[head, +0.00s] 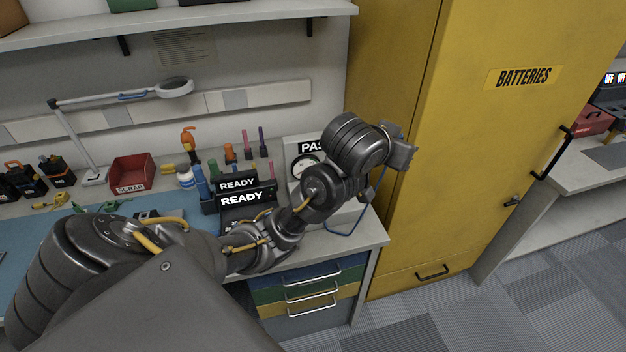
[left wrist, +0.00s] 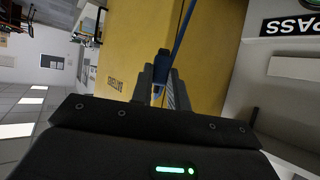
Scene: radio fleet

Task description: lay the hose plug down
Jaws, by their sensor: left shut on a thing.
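The hose plug (left wrist: 162,62) is a small dark blue piece in the left wrist view. My left gripper (left wrist: 164,84) is shut on it, with one finger on each side. A thin blue hose (left wrist: 184,28) runs up from the plug in that view. In the head view my left arm reaches across the bench to its right end, and the blue hose (head: 347,232) hangs in a loop below the wrist at the bench edge. The fingers and plug are mostly hidden there by the wrist. My right gripper is not in view.
A yellow batteries cabinet (head: 440,215) stands close to the right of my left gripper. A white tester marked PASS (head: 306,143) is behind my forearm. Black READY units (head: 238,182), a red scrap bin (head: 132,173) and tools crowd the bench. Drawers (head: 310,285) are below.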

